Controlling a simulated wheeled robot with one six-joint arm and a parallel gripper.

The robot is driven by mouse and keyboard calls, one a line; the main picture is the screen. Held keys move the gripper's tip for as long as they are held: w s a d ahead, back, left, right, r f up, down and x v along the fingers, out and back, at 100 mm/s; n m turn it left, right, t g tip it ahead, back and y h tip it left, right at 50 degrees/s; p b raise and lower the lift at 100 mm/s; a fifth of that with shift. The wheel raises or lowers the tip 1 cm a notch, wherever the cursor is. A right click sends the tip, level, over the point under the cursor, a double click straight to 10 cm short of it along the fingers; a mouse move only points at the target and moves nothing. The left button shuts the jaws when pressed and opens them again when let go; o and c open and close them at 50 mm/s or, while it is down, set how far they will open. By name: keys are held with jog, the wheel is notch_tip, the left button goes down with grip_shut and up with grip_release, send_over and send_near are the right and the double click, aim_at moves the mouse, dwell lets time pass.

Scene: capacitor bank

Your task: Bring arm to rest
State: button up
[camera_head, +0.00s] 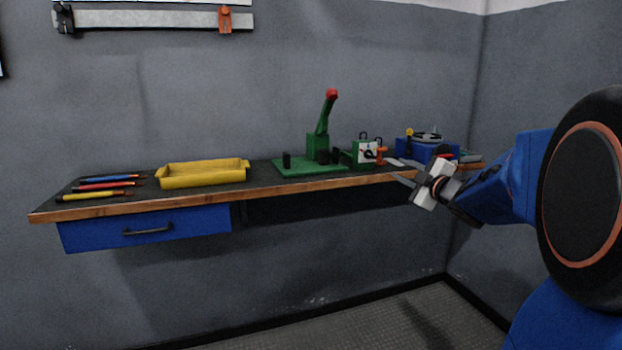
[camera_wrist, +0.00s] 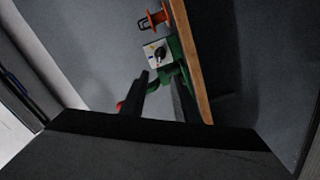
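My gripper (camera_head: 394,168) is at the right in the head view, held out in front of the right part of the workbench (camera_head: 120,208). Its two fingers are apart with nothing seen between them. In the wrist view the dark fingers of my gripper (camera_wrist: 163,88) also stand apart. My blue arm reaches in from the right edge of the head view, bent at a large dark joint.
A blue drawer (camera_head: 145,228) hangs below. The floor in front looks clear.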

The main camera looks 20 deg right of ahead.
jog(key=s+a+f+m+g, duration=0.4)
jog(key=s+a+f, duration=0.3)
jog(key=s, duration=0.4)
jog(key=s+a+f+m+g, duration=0.4)
jog(key=s+a+f, duration=0.4)
jog(key=s, duration=0.4)
jog(key=s+a+f+m+g, duration=0.4)
jog(key=s+a+f, duration=0.3)
jog(key=s, duration=0.4)
jog(key=shift+s+a+f+m+g+h, duration=0.25)
jog(key=shift+s+m+g+h, duration=0.1)
jog(key=shift+g, duration=0.25)
